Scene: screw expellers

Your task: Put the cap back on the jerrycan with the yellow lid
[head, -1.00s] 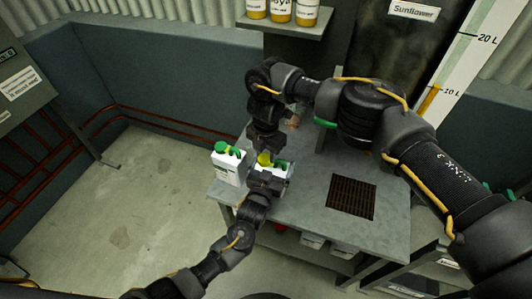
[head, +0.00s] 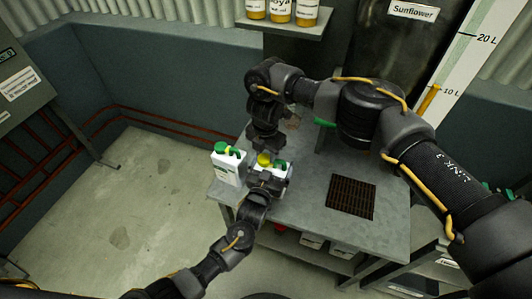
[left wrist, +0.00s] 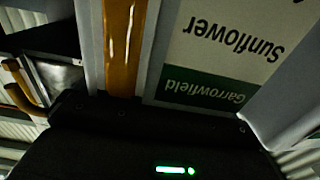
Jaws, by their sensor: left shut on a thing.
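A white jerrycan (head: 289,172) with a green top stands near the front left of the metal table, mostly hidden behind my left gripper. My left gripper (head: 268,178) is shut on this jerrycan from the front. In the left wrist view the jerrycan's label (left wrist: 225,50) reads Garrowfield Sunflower upside down, close to the gripper. A yellow lid (head: 264,159) shows above the can, directly below my right gripper (head: 265,148), which points down. I cannot tell whether the right fingers are closed on the lid, or whether the lid touches the can's neck.
A second white jerrycan (head: 228,167) with a green top stands just left on the table corner (head: 220,195). A dark grate (head: 351,197) lies in the table to the right. A shelf with bottles (head: 281,28) and a Sunflower tank (head: 400,50) are behind.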

